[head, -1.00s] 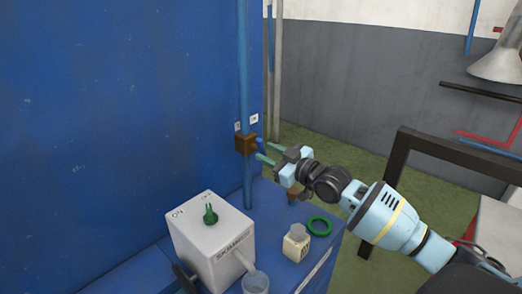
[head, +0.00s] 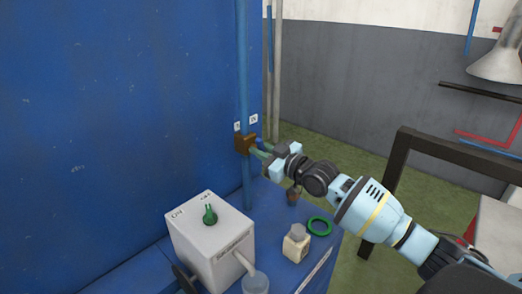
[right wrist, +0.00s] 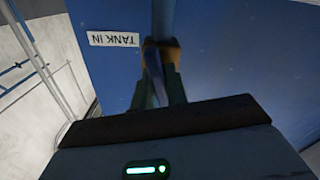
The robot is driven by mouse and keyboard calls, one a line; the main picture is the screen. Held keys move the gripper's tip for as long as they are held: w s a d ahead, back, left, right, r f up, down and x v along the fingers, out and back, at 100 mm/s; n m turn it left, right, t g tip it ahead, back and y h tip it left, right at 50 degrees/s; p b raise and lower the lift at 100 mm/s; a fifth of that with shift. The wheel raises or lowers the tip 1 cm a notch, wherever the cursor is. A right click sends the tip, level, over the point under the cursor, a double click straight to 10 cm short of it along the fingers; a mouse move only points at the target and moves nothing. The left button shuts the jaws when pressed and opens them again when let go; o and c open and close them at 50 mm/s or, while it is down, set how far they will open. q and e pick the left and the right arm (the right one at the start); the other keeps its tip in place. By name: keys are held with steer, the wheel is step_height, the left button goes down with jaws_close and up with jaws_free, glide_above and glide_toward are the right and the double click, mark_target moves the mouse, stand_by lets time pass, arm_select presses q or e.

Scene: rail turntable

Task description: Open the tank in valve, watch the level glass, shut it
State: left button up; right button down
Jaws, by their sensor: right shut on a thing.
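The tank in valve has a brown body (head: 243,144) on a vertical blue pipe (head: 243,60) in front of the blue wall. Its blue lever (right wrist: 153,72) shows between my green fingers in the right wrist view, beside an upside-down "TANK IN" label (right wrist: 113,39). My right gripper (head: 258,151) reaches in from the right and is shut on the lever, close to the valve body. The fingers partly hide the lever in the head view. I cannot make out a level glass. My left gripper is out of view.
A dark frame (head: 395,180) stands right.

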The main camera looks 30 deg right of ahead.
steer(key=shift+r+m, duration=0.1)
steer(key=shift+m, duration=0.6)
steer(key=shift+m+p, duration=0.3)
steer(key=shift+m, duration=0.7)
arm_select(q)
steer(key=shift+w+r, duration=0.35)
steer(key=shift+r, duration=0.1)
arm_select(e)
steer(key=c, duration=1.5)
jaws_free()
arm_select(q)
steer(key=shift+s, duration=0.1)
arm_select(e)
steer(key=shift+o, duration=0.2)
steer(key=shift+s, duration=0.1)
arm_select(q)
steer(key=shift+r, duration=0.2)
arm_select(e)
steer(key=v, duration=0.7)
steer(key=shift+s+d, duration=0.15)
steer(key=shift+s, duration=0.2)
